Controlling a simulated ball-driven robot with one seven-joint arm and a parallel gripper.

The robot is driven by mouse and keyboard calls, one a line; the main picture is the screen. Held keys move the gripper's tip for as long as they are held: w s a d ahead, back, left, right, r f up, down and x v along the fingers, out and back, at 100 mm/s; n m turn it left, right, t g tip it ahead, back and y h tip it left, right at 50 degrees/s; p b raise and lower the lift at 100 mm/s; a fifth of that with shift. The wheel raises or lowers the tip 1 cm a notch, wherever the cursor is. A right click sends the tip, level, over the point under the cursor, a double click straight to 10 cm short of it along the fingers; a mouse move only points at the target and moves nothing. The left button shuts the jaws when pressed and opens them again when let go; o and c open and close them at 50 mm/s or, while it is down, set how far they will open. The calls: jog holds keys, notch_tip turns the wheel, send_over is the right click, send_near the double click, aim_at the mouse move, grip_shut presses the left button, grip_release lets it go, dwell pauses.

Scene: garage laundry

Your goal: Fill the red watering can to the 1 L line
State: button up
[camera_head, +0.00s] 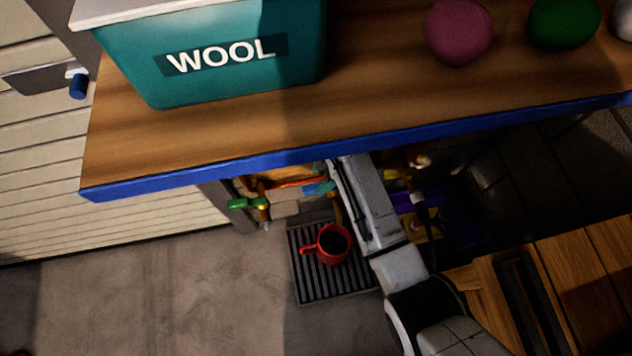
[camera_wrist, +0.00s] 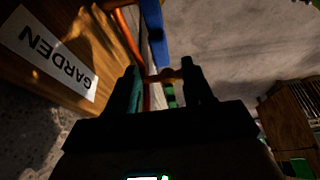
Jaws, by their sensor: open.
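The red watering can (camera_head: 326,246) stands on a black slatted grate on the floor below the workbench. I look down into its dark opening, and the water level and 1 L line cannot be made out. A green-handled tap (camera_head: 247,203) sits on pipework to the upper left of the can. My arm reaches under the bench edge, which hides my gripper in the head view. In the wrist view my gripper (camera_wrist: 164,80) is open, its two fingers apart. A small green part (camera_wrist: 171,95) and a copper-coloured piece (camera_wrist: 166,75) show between the fingers; contact cannot be told.
The workbench (camera_head: 150,140) has a blue front edge and holds a teal WOOL bin (camera_head: 225,60) and several coloured balls. A purple crate (camera_head: 455,225) stands under it at right. A GARDEN label (camera_wrist: 55,50) shows on wood at the left of the wrist view. Floor (camera_head: 160,290) at left is clear.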

aim_at(313, 187)
jog(key=shift+b+x, duration=0.4)
jog(key=shift+x, duration=2)
jog(key=shift+r, duration=0.1)
grip_shut()
